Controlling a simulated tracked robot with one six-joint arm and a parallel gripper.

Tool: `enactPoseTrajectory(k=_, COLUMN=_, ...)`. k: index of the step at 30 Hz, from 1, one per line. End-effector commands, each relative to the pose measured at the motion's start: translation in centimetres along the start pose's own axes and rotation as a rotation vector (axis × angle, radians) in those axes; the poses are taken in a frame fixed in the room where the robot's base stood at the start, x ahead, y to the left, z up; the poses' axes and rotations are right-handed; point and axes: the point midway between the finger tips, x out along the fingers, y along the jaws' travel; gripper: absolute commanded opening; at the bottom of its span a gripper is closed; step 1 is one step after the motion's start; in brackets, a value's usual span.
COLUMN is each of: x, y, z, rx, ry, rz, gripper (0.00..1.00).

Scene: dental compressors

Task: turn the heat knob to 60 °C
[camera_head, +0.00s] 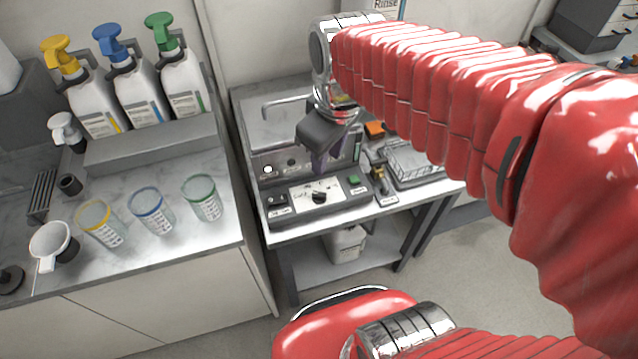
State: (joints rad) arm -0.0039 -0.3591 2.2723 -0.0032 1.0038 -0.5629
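The heat knob (319,197) appears to be the small black dial on a pale scale plate, on the sloped front of a dark control unit (345,211) on the metal bench. Its markings are too small to read, so I cannot tell its setting. My gripper (325,165) hangs from the red-sleeved arm above and behind the knob, apart from it in the picture. Its dark body and purplish finger parts point downward. The gap between the fingertips is not clear, and nothing is clearly held.
A green switch (354,180) is right of the dial, and dark switches (277,200) are left. A wire basket (410,160) stands behind right. Yellow, blue and green measuring cups (202,198) and pump bottles (182,85) occupy the left counter. A white canister (345,244) sits on the lower shelf.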

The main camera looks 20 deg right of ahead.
Motion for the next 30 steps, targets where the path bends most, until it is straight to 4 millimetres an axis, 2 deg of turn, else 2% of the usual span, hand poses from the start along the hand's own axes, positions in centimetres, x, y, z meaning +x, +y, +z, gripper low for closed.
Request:
enactPoseTrajectory(k=9, x=3.9, y=1.9, z=-2.6, rx=-0.319, ry=-0.117, rz=-0.106, gripper=0.3)
enactPoseTrajectory(k=15, x=5.6, y=2.6, z=-3.5, rx=-0.451, ry=-0.151, rz=-0.156, gripper=0.3)
enactPoseTrajectory(k=30, x=6.0, y=2.7, z=-3.6, rx=-0.477, ry=-0.156, rz=-0.166, gripper=0.3)
